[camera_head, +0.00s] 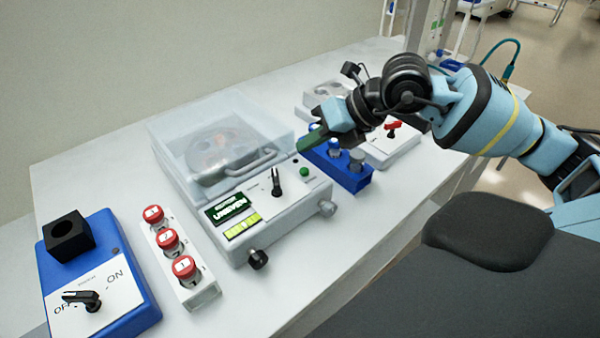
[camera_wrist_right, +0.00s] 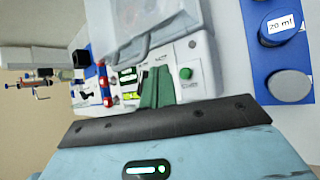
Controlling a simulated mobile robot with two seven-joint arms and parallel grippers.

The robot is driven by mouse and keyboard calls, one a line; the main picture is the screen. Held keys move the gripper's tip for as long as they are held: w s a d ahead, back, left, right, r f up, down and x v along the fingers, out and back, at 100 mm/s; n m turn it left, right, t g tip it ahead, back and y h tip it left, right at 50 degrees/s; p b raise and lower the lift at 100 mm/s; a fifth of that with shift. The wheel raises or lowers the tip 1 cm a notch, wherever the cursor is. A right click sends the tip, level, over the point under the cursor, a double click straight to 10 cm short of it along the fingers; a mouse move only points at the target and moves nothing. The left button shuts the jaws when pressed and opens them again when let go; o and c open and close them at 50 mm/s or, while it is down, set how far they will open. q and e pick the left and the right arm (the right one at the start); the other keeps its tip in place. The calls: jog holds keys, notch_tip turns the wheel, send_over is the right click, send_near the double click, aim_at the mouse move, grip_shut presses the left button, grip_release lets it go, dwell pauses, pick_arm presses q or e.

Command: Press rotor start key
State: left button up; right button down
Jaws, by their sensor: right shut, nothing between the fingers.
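The rotor machine (camera_head: 275,222) stands on the bench, with a see-through lid (camera_head: 215,130) over a round rotor. Its front panel has a small green round key (camera_head: 304,171), a black knob (camera_head: 277,182) and a green-lit display (camera_head: 228,207). The green key also shows in the right wrist view (camera_wrist_right: 186,73). My right gripper (camera_head: 303,146) is shut and empty, with its green fingers above the panel's back right, behind the key. In the right wrist view its fingers (camera_wrist_right: 157,88) appear left of the key, apart from it. My left gripper is out of view.
A blue rack with vials (camera_head: 352,182) stands close right of the machine. A white box with a red switch (camera_head: 392,130) is behind it. Left are a white rack with red-capped vials (camera_head: 200,294) and a blue switch box (camera_head: 135,290). The front bench is clear.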

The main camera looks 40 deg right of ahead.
aim_at(304, 171)
notch_tip(304, 171, down, 3)
jog(key=shift+r+b, duration=0.1)
jog(key=shift+b, duration=0.55)
jog(key=shift+f, duration=0.25)
pick_arm(q)
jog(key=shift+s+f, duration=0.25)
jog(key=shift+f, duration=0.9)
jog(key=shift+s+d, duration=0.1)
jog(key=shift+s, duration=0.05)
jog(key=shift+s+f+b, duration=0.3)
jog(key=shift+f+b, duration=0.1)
jog(key=shift+b, duration=0.1)
pick_arm(e)
jog(key=shift+f, duration=0.4)
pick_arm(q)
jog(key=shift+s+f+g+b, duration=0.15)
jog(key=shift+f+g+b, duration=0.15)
pick_arm(e)
jog(key=shift+f, duration=0.4)
jog(key=shift+r, duration=0.15)
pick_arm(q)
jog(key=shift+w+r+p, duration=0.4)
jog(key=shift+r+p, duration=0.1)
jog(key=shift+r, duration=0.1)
pick_arm(e)
jog(key=shift+r, duration=0.7)
